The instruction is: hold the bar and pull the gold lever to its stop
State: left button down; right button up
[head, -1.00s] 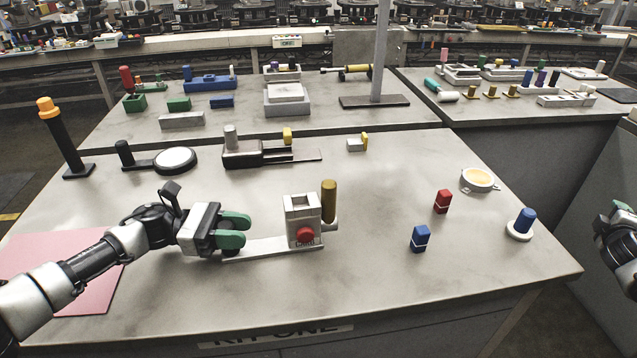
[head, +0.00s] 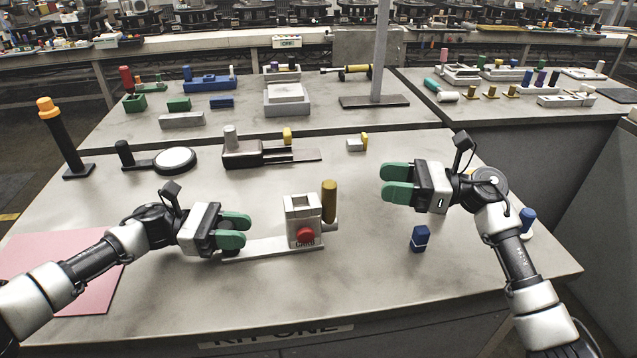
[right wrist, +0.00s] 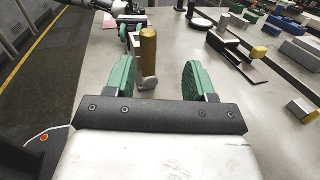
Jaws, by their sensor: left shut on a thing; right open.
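The fixture is a grey block (head: 302,211) with a red round knob (head: 306,235) on its front. The gold lever (head: 329,201) stands upright at the block's right side. A flat light bar (head: 268,246) runs left from the block's base. My left gripper (head: 234,232) is shut on the bar's left end; its fingers hide that end. My right gripper (head: 397,183) is open and empty, right of the lever and apart from it. In the right wrist view the gold lever (right wrist: 148,55) stands upright beyond and between the open green fingers (right wrist: 160,85).
A blue block (head: 420,238) stands below my right gripper. A dark slide fixture (head: 255,154) and a small yellow-ended piece (head: 356,145) lie behind the fixture. A pink mat (head: 90,285) is at the left. The table in front of the block is clear.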

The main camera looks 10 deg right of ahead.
aim_at(318, 197)
jog(key=shift+n+g, duration=0.5)
jog(key=shift+n, duration=0.1)
jog(key=x, duration=0.8)
jog(key=s+x, duration=0.1)
jog(key=x, duration=0.4)
jog(key=shift+a+f, duration=0.25)
jog(key=shift+c, duration=0.3)
grip_shut()
